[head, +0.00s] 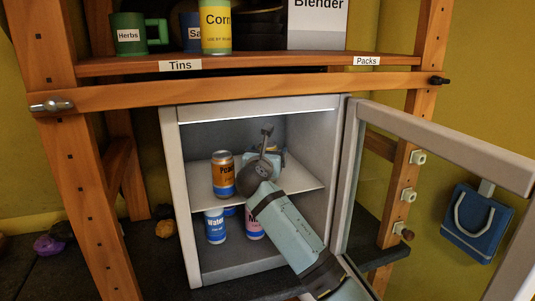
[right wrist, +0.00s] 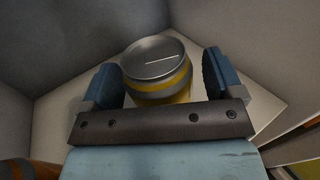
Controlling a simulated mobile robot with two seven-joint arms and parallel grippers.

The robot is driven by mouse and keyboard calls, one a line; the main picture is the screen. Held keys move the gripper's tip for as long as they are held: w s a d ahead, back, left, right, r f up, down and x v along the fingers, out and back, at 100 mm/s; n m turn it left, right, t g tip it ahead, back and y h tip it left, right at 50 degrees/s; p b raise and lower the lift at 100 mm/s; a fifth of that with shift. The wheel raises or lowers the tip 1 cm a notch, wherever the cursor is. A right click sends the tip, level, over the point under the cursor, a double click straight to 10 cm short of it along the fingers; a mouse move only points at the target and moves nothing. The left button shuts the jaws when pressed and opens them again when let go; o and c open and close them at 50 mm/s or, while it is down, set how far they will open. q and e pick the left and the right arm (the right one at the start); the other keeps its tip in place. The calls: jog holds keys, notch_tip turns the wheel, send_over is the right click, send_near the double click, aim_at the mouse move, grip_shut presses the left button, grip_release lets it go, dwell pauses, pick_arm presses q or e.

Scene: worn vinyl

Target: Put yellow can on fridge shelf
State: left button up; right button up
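In the right wrist view a yellow can (right wrist: 160,72) with a grey band and silver lid stands between my right gripper's (right wrist: 160,80) blue fingers. The fingers are spread, with a gap visible at the can's right side. White shelf surface shows around the can. In the head view my right gripper (head: 266,160) reaches into the open fridge (head: 178,190), over the middle shelf (head: 308,188); my arm hides the can there. My left gripper is not in view.
An orange can (head: 223,176) stands on the same shelf, left of my gripper. Below are a blue-and-white Water can (head: 215,226) and a pink can (head: 254,226). The fridge door (head: 440,140) stands open at right. A Corn can (head: 216,30) stands on the wooden shelf above.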

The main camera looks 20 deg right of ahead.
jog(key=v, duration=1.2)
jog(key=shift+b, duration=0.3)
jog(key=shift+r, duration=0.1)
